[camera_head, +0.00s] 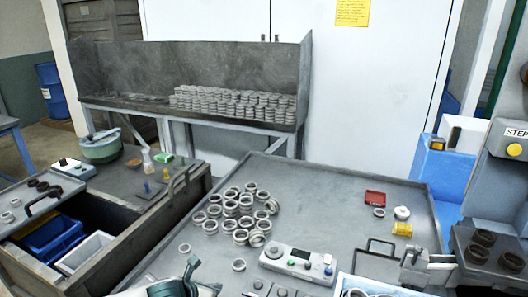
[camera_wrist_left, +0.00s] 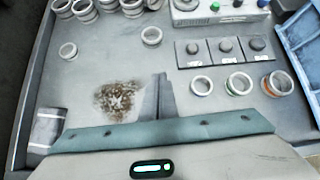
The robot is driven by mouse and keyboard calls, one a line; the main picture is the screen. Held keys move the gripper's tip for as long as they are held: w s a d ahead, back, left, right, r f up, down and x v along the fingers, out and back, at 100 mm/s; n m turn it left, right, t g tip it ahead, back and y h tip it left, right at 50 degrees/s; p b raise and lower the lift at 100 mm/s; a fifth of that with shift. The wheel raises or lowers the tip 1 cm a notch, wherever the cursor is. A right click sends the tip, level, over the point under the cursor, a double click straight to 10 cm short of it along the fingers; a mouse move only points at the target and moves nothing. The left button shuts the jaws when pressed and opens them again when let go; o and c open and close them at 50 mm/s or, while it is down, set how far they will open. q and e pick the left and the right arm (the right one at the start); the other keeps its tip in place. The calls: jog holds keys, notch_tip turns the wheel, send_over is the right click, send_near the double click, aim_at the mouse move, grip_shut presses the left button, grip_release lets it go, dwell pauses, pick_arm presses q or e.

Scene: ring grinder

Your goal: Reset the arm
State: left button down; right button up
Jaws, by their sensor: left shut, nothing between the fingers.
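My left gripper (camera_head: 191,264) is low over the front of the grey table (camera_head: 330,191) in the head view. In the left wrist view its fingers (camera_wrist_left: 159,88) are together and empty, above the bare metal beside a brown stain. A heap of metal rings (camera_head: 240,214) lies to the right of and beyond the gripper, with a few loose rings nearby; rings also show at the top left of the left wrist view (camera_wrist_left: 84,10). No ring is in the fingers. I cannot make out my right gripper.
A control box (camera_head: 298,262) with buttons stands at the table's front. A blue-edged tray (camera_head: 345,281) is right of it. A red box (camera_head: 375,197) and a yellow item (camera_head: 402,229) lie further right. The table's middle is clear.

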pick_arm(q)
jog(key=s+d+n, duration=0.2)
jog(key=s+d+f+n, duration=0.1)
jog(key=s+d+n, duration=0.3)
jog(key=shift+s+d+f+g+h, duration=0.3)
jog(key=shift+s+g+h, duration=0.1)
jog(key=s+n, duration=0.2)
jog(key=n, duration=0.1)
jog(key=s+d+n, duration=0.1)
jog(key=s+n, duration=0.4)
jog(key=n, duration=0.1)
jog(key=shift+s+d+f, duration=0.15)
jog(key=shift+d+f, duration=0.2)
jog(key=shift+d, duration=0.05)
jog(key=s+a+f+n+g+y, duration=0.2)
jog(key=s+a+n, duration=0.5)
jog(key=s+n, duration=0.45)
jog(key=s+a+f+n+g+y, duration=0.25)
jog(key=s+a+n, duration=0.45)
jog(key=s+n, duration=0.45)
notch_tip(320, 180, down, 27)
jog(key=s+f+m, duration=0.1)
jog(key=s+f, duration=1.1)
jog(key=f, duration=0.5)
jog(key=shift+s+a+h, duration=0.3)
jog(key=shift+s+h, duration=0.05)
jog(key=shift+h, duration=0.1)
